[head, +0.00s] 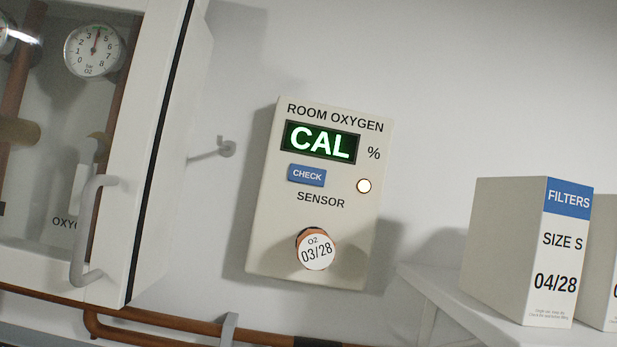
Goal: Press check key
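The blue check key (307,175), labelled CHECK, sits on the front of a cream wall unit marked ROOM OXYGEN (270,230). Above the key, a dark display (320,142) shows CAL in green, with a % sign beside it. A round lamp (364,186) to the right of the key glows pale. Below the word SENSOR, a round O2 sensor cap (316,249) reads 03/28. My gripper is not in view, and nothing covers the key.
At left is a white cabinet with a glazed door, a grey handle (88,232) and a gauge (94,50). A hook (224,147) sticks out from the wall. FILTERS boxes (505,250) stand on a shelf (440,283) at right. Copper pipe (180,325) runs below.

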